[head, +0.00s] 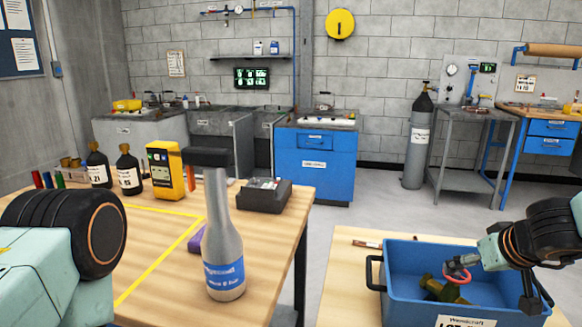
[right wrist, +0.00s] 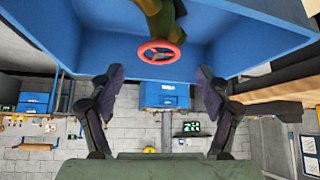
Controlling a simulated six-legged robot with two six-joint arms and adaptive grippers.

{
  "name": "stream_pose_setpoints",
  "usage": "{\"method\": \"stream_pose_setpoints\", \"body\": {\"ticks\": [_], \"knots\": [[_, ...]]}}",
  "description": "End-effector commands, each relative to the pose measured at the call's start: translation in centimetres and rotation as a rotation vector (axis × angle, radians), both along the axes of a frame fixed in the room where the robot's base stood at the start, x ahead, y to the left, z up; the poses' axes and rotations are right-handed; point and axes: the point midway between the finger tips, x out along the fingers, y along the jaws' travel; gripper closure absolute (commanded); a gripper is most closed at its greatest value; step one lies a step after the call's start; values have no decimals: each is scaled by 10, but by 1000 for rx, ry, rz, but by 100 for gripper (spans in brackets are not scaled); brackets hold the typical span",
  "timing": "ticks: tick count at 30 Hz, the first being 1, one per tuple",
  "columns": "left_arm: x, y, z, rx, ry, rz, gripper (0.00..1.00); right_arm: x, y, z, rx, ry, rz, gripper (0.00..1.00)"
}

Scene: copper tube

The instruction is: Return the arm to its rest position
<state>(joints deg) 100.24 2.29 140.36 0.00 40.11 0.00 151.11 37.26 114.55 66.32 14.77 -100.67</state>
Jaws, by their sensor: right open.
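My right gripper (head: 462,262) reaches in from the right, over the blue crate (head: 404,295) on the right table. In the right wrist view its two dark fingers (right wrist: 153,88) stand wide apart with nothing between them. A brass-coloured valve (head: 441,290) with a red handwheel (head: 460,276) lies in the crate. The handwheel (right wrist: 160,52) shows just beyond the fingertips in the right wrist view, apart from them. At the left of the head view part of my own arm shows, but no left gripper fingers.
A grey bottle (head: 223,250) with a blue label stands on the left table. Behind it are a yellow meter (head: 165,170), a dark box (head: 264,195) and two dark bottles (head: 129,172). A gap separates the two tables.

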Motion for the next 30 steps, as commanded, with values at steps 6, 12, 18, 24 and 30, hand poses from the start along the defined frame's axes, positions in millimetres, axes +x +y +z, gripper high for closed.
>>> {"method": "stream_pose_setpoints", "body": {"ticks": [6, 12, 18, 24, 30], "knots": [[0, 0, -21, 0, 0, 0, 30, 15, 0, -23, -3, 1, 2, 23], [0, 0, -37, 0, 0, 0, 30, 31, 0, -42, -3, 0, 1, 23], [0, 0, -44, 0, 0, 0, 30, 43, 1, -52, 0, -1, 1, 23], [0, 0, -22, 0, -1, 0, 30, 42, 1, -32, 0, -1, 1, 23], [0, 0, -6, 0, 0, 0, 30, 42, 1, -17, 0, 0, 1, 23]]}}
